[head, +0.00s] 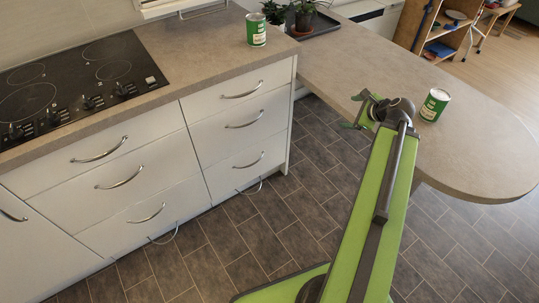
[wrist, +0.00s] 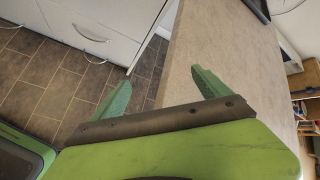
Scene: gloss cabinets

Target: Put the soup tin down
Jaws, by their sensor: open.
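One green-and-white tin (head: 434,104) stands upright on the rounded worktop, to the right of my arm's end. A second similar tin (head: 256,29) stands upright on the counter to the right of the hob. I cannot tell from the labels which is the soup tin. My gripper (head: 356,110) is open and empty, by the left edge of the rounded worktop and pointing away from the nearer tin. In the wrist view its two green fingers (wrist: 160,78) are spread apart with nothing between them. Neither tin shows in the wrist view.
The rounded worktop (head: 480,150) has wide bare room around the nearer tin. A black hob (head: 75,80) lies on the left counter. Potted plants (head: 303,14) stand by a dark tray at the back. White drawers (head: 240,125) are shut. A wooden shelf (head: 440,40) stands beyond the worktop.

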